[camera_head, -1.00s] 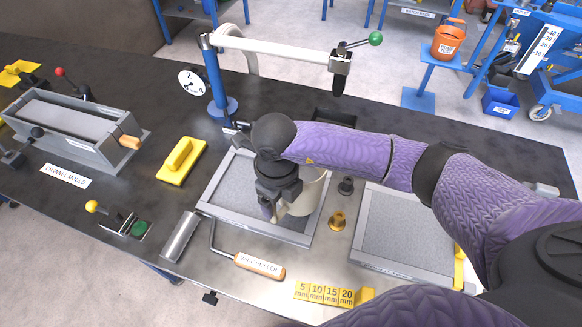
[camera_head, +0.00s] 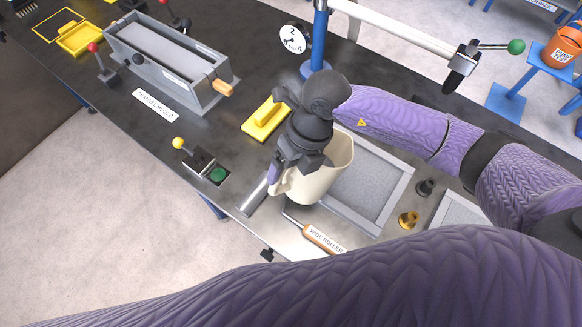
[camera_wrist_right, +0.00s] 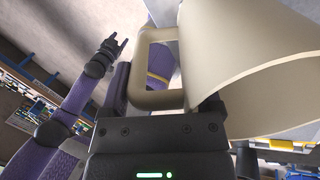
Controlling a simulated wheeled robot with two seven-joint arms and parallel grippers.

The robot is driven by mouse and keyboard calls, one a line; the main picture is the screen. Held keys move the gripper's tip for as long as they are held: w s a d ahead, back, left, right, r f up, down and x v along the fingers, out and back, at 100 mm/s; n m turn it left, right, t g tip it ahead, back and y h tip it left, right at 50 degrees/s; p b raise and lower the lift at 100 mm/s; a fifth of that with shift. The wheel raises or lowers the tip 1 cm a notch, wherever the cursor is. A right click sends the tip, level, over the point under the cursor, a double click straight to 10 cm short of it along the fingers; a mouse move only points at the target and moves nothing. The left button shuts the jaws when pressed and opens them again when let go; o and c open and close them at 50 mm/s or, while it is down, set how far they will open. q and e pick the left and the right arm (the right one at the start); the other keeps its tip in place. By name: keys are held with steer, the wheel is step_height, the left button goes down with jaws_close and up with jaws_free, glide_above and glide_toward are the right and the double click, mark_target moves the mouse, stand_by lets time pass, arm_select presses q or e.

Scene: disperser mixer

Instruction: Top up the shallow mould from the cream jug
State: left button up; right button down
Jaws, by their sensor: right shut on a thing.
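My right gripper (camera_head: 300,157) is shut on the handle of the cream jug (camera_head: 325,180). The jug and its handle (camera_wrist_right: 139,75) also fill much of the right wrist view. The jug looks near upright, held in front of the left side of a shallow grey tray (camera_head: 408,182). The tray's left part is hidden by the jug and gripper. A second grey tray (camera_head: 462,211) shows partly at the right. I cannot read which tray is the shallow mould. The jug's contents are hidden. My left gripper (camera_wrist_right: 114,43) shows small in the wrist view, fingers apart and empty.
The channel mould (camera_head: 165,65) stands at the back left. A blue post (camera_head: 320,40) carries a white arm. Brass (camera_head: 408,219) and dark weights sit between the trays.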

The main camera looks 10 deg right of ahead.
steer(key=shift+r+y, duration=0.35)
steer(key=shift+y, duration=0.15)
steer(key=shift+r+y+b, duration=0.15)
steer(key=shift+y+b, duration=0.25)
steer(key=y+b, duration=0.1)
steer(key=d+r+g+y+b, duration=0.1)
steer(key=y+b, duration=0.1)
steer(key=shift+w+d, duration=0.15)
steer(key=shift+w, duration=0.1)
steer(key=shift+r, duration=0.35)
steer(key=shift+d+f+g+y, duration=0.1)
steer(key=shift+d+g+y, duration=0.05)
steer(key=shift+g+y, duration=0.25)
steer(key=shift+w+d+y+b, duration=0.15)
steer(key=shift+y+b, duration=0.15)
steer(key=shift+b, duration=0.15)
